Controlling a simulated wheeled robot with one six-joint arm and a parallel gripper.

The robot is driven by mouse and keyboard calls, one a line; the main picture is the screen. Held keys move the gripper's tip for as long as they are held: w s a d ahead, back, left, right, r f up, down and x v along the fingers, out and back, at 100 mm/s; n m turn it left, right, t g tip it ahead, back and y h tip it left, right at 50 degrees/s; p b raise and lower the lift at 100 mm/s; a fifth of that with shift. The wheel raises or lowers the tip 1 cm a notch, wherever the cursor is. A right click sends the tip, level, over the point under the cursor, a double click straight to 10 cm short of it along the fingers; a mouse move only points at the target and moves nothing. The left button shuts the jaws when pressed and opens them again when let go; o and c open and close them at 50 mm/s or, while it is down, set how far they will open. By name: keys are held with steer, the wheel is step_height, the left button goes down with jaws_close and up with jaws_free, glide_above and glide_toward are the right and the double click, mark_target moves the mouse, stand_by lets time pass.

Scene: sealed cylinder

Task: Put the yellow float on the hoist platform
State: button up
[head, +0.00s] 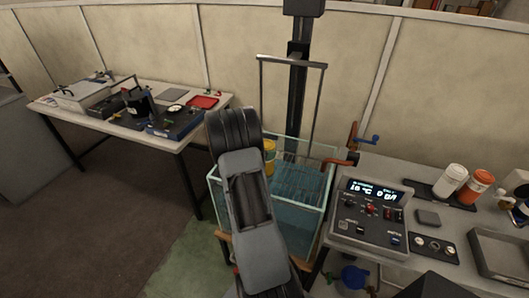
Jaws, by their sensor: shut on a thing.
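A yellow float (270,152) shows partly at the upper left of a glass tank (325,203), just right of my arm. My arm covers its left side, so I cannot tell whether it is held or what it touches. My gripper is hidden behind my arm's dark end link. A dark hoist mast (298,100) stands behind the tank, with a grey frame (290,61) whose rod runs down into it. A ribbed blue surface (298,183) inside the tank may be the hoist platform; its height is unclear.
Right of the tank, a bench holds a control box (370,215) with a lit display, a white bottle (450,180) and an orange bottle (476,187). Red and blue handles (352,145) stand by the tank's right rim. A cluttered table (110,118) stands at left.

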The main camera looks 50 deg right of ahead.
steer(key=shift+f, duration=0.8)
steer(key=shift+f, duration=0.2)
steer(key=o, duration=1.5)
steer(key=shift+r, duration=0.15)
